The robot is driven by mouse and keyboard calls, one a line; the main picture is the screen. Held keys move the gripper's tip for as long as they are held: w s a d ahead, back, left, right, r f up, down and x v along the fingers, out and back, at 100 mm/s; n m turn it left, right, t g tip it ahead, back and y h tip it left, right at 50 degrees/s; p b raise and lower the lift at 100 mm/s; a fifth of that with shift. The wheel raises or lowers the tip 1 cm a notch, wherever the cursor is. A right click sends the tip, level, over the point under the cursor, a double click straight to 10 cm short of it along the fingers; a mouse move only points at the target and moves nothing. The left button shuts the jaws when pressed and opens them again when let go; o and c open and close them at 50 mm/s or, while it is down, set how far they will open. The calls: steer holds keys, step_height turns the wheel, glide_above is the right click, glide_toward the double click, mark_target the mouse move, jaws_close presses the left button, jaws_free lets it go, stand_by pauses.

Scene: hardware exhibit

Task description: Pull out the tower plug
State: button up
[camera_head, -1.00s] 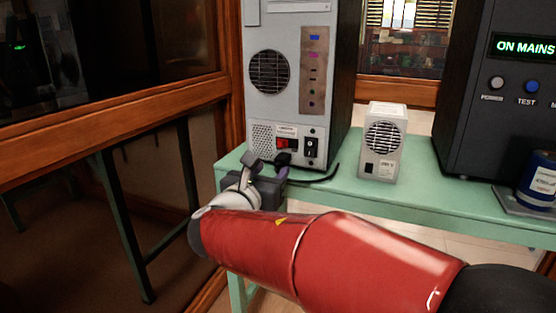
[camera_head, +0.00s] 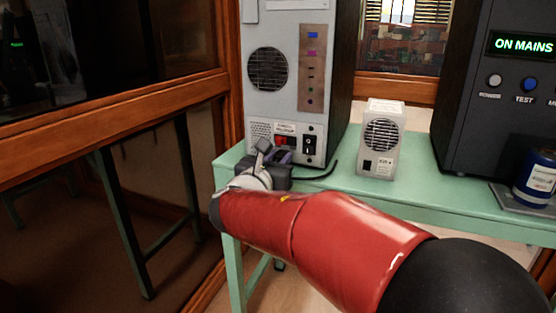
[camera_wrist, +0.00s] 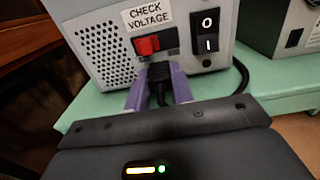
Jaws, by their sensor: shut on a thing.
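The grey computer tower (camera_head: 290,60) stands on the green table with its rear panel facing me. In the wrist view its panel has a red switch (camera_wrist: 147,46) under a "CHECK VOLTAGE" label and a black rocker switch (camera_wrist: 206,30). The black tower plug (camera_wrist: 159,75) is at the socket below the red switch, with its cable (camera_wrist: 181,85) running off right. My gripper (camera_head: 280,156) is at the tower's lower rear; its purple fingers (camera_wrist: 157,86) are shut on the plug's sides. I cannot tell how deep the plug sits.
A small white vented box (camera_head: 382,140) stands right of the tower on the green table (camera_head: 430,203). A large black unit (camera_head: 490,110) reading "ON MAINS" and a blue can (camera_head: 536,180) are further right. A wood-framed glass partition (camera_head: 120,105) is close on the left.

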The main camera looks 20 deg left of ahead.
steer(key=shift+s, duration=0.1)
jaws_close()
steer(key=s, duration=0.2)
steer(key=shift+s+a+b, duration=0.15)
steer(key=shift+s+b, duration=0.2)
steer(key=shift+s, duration=0.05)
steer(key=o, duration=0.9)
jaws_free()
glide_toward(277, 160)
steer(key=shift+s+b, duration=0.25)
steer(key=shift+b, duration=0.05)
